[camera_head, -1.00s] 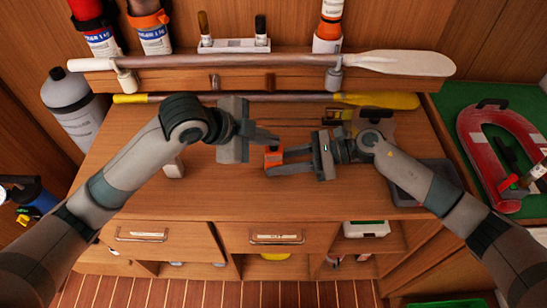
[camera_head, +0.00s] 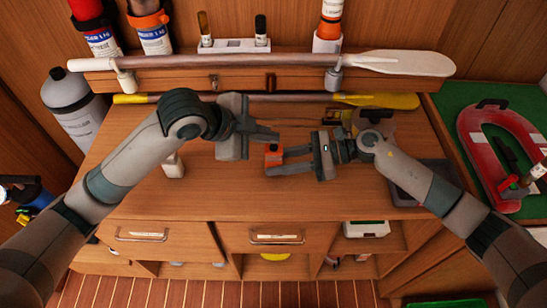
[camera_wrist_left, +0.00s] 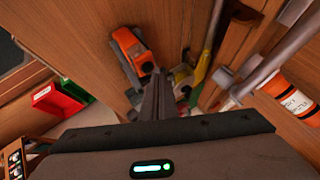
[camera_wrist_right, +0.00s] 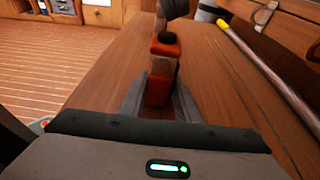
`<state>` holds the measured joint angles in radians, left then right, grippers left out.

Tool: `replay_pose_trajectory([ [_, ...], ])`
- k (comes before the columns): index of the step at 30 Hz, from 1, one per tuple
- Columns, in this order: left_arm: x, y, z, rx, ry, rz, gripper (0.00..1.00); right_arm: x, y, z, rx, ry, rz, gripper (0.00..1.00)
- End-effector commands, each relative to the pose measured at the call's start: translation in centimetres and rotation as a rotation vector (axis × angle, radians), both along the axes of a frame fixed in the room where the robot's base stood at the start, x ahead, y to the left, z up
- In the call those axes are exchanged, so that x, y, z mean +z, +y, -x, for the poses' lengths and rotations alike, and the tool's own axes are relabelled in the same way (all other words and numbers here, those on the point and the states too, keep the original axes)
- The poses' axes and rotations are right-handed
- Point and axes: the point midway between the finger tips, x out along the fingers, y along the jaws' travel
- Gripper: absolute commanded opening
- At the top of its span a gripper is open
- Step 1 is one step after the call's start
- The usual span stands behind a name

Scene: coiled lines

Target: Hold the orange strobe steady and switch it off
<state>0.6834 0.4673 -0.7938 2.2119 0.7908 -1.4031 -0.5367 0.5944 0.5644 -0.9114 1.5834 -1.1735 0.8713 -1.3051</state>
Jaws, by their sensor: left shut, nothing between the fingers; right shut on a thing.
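The orange strobe (camera_head: 273,158) is upright near the middle of the wooden bench. It has a black knob on top, clear in the right wrist view (camera_wrist_right: 160,88). My right gripper (camera_head: 268,162) is shut on its body from the right. I cannot tell whether its base touches the bench. My left gripper (camera_head: 277,136) is shut and empty, its tips just behind and above the strobe's top. In the left wrist view, the strobe (camera_wrist_left: 127,45) is beside the closed fingers, with a small gap at most. I cannot see whether the strobe is lit.
A yellow-bladed paddle (camera_head: 375,100) lies along the back of the bench, below a white-bladed paddle (camera_head: 405,63) on a rack. A dark tray (camera_head: 418,182) lies under my right forearm. The front of the bench (camera_head: 240,205) is clear.

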Motion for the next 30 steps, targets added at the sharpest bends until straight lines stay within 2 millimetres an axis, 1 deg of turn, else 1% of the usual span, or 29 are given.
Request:
replay_pose_trajectory([
  [7,0.0,0.0,0.0,0.0,0.0,0.0,0.0,0.0,0.0,0.0,0.0,0.0,0.0,0.17],
  [11,0.5,0.0,0.0,0.0,-0.001,0.001,0.0,0.0,0.0,0.0,0.0,0.0,0.0,0.17],
  [30,5.5,0.0,0.0,-0.001,-0.001,0.001,0.0,0.0,0.0,0.0,0.0,0.0,0.0,0.17],
])
